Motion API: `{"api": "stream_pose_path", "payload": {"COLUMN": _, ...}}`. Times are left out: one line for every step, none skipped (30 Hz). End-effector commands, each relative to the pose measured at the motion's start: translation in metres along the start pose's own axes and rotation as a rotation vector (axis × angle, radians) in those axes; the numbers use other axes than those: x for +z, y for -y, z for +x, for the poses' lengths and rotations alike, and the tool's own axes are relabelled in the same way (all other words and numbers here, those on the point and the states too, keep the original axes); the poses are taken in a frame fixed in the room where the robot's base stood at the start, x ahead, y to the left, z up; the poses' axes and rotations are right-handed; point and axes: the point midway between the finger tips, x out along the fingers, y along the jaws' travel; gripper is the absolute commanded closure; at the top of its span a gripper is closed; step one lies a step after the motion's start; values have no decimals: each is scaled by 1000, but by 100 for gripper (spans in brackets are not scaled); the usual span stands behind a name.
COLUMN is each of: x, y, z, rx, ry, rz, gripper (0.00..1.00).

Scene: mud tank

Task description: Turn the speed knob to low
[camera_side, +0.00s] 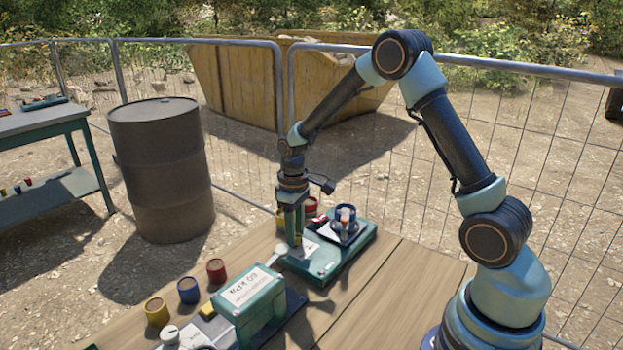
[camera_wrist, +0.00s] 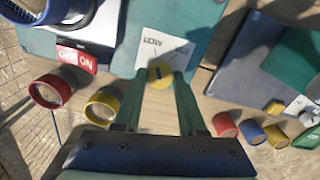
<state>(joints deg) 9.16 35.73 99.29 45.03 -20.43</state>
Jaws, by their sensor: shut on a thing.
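The yellow speed knob (camera_wrist: 160,77) sits on a white dial plate (camera_wrist: 165,42) marked LOW, with further marks to the right. The knob has a small dark mark; where it points is too small to tell. My gripper (camera_wrist: 157,80) is shut on the knob, one green finger on each side. In the side view my gripper (camera_side: 293,238) reaches straight down onto the green machine (camera_side: 325,268), and its fingers hide the knob there.
A red ON switch (camera_wrist: 77,59) and a blue-rimmed cylinder (camera_side: 346,214) are close by on the machine. Red (camera_wrist: 50,91) and yellow (camera_wrist: 103,105) cups stand near my fingers. A green box (camera_side: 249,305) and several coloured cups stand on the wooden table nearby.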

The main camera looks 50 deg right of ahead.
Motion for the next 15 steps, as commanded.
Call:
{"api": "stream_pose_path", "payload": {"x": -1, "y": 0, "z": -2, "rx": 1, "ry": -4, "rz": -12, "gripper": 100}}
{"api": "stream_pose_path", "payload": {"x": -1, "y": 0, "z": -2, "rx": 1, "ry": -4, "rz": -19, "gripper": 100}}
{"api": "stream_pose_path", "payload": {"x": -1, "y": 0, "z": -2, "rx": 1, "ry": -4, "rz": -26, "gripper": 100}}
{"api": "stream_pose_path", "payload": {"x": -1, "y": 0, "z": -2, "rx": 1, "ry": -4, "rz": -31, "gripper": 100}}
{"api": "stream_pose_path", "payload": {"x": -1, "y": 0, "z": -2, "rx": 1, "ry": -4, "rz": -35, "gripper": 100}}
{"api": "stream_pose_path", "payload": {"x": -1, "y": 0, "z": -2, "rx": 2, "ry": -4, "rz": -39, "gripper": 100}}
{"api": "stream_pose_path", "payload": {"x": -1, "y": 0, "z": -2, "rx": 2, "ry": -4, "rz": -41, "gripper": 100}}
{"api": "stream_pose_path", "payload": {"x": -1, "y": 0, "z": -2, "rx": 2, "ry": -4, "rz": -42, "gripper": 100}}
{"api": "stream_pose_path", "payload": {"x": -1, "y": 0, "z": -2, "rx": 2, "ry": -4, "rz": -43, "gripper": 100}}
{"api": "stream_pose_path", "payload": {"x": -1, "y": 0, "z": -2, "rx": 2, "ry": -4, "rz": -44, "gripper": 100}}
{"api": "stream_pose_path", "payload": {"x": -1, "y": 0, "z": -2, "rx": 2, "ry": -4, "rz": -44, "gripper": 100}}
{"api": "stream_pose_path", "payload": {"x": -1, "y": 0, "z": -2, "rx": 2, "ry": -4, "rz": -44, "gripper": 100}}
{"api": "stream_pose_path", "payload": {"x": -1, "y": 0, "z": -2, "rx": 2, "ry": -4, "rz": -44, "gripper": 100}}
{"api": "stream_pose_path", "payload": {"x": -2, "y": 0, "z": -2, "rx": 2, "ry": -4, "rz": -44, "gripper": 100}}
{"api": "stream_pose_path", "payload": {"x": -2, "y": 0, "z": -2, "rx": 2, "ry": -4, "rz": -44, "gripper": 100}}
